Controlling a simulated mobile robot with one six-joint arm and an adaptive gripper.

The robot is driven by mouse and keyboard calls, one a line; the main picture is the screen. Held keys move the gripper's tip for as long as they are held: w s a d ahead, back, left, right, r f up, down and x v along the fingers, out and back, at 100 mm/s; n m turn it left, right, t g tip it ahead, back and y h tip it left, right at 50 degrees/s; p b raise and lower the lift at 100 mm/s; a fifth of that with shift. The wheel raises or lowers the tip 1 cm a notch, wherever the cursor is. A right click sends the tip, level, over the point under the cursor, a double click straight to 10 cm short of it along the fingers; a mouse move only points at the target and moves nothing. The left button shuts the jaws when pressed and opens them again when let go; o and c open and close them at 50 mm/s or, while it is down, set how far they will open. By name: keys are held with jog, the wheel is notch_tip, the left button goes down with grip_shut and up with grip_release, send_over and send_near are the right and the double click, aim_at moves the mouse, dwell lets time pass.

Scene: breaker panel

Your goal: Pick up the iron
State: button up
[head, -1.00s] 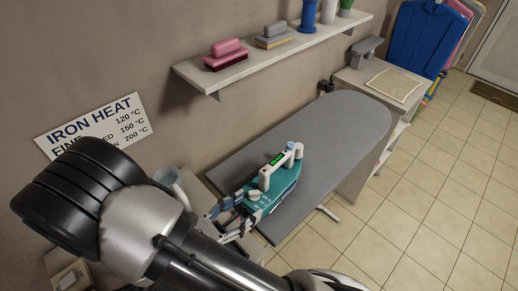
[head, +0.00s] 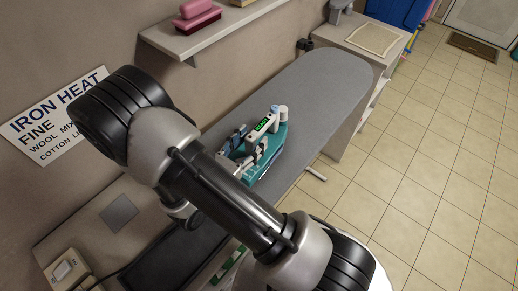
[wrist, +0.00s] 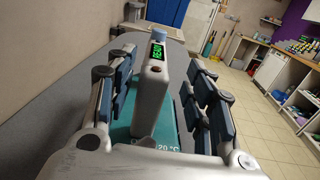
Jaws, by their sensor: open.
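The teal iron (head: 267,152) with a white handle and a green lit display stands on the grey ironing board (head: 318,88). My gripper (head: 248,145) is at the iron's near end, partly hidden by my arm in the head view. In the wrist view the iron's handle (wrist: 152,95) stands between the two open fingers (wrist: 160,95), with space on both sides. I see no finger touching the handle. The iron's teal body (wrist: 166,125) lies below the handle. The rear of the iron is hidden by my gripper.
A wall shelf (head: 205,35) with a pink brush (head: 197,16) hangs left of the board. A cabinet with a cloth (head: 374,38) stands beyond the board's far end. An iron heat sign (head: 58,115) is on the wall. Tiled floor at right is clear.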

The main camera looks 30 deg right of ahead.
aim_at(259, 127)
jog(key=x, duration=0.3)
jog(key=b+x, duration=0.1)
jog(key=x, duration=0.1)
jog(key=shift+w+r, duration=0.3)
jog(key=shift+r, duration=0.05)
grip_shut()
dwell(0.8)
jog(key=shift+r, duration=0.1)
